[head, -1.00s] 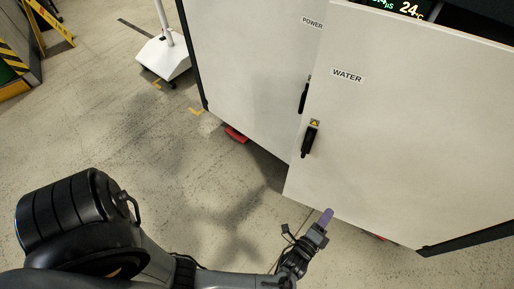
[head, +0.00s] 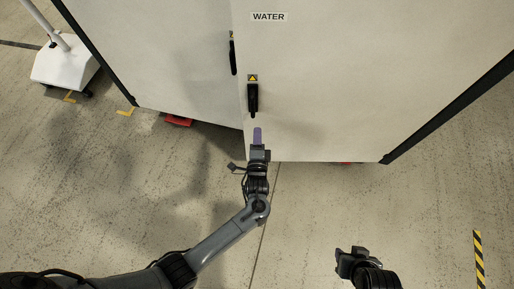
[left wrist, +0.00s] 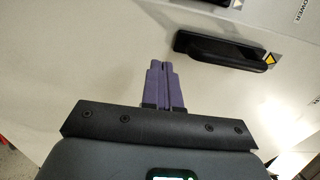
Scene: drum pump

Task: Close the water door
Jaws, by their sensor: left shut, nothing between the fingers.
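The water door (head: 330,75) is the white panel labelled WATER in the head view. It stands ajar, its left edge out in front of the cabinet line. Its black handle (head: 253,99) is near that edge, under a yellow warning sticker; the handle also shows in the left wrist view (left wrist: 220,48). My left gripper (head: 257,133) has its purple fingers together and empty, in front of the door's lower left, just below the handle. I cannot tell whether they touch the door. My right gripper (head: 348,262) is low in the head view, away from the door; its fingers are unclear.
The power door (head: 175,60) with its own black handle (head: 233,55) is to the left. A white wheeled stand (head: 64,65) is at the upper left. Striped floor tape (head: 478,260) is at the lower right. The floor in front is clear.

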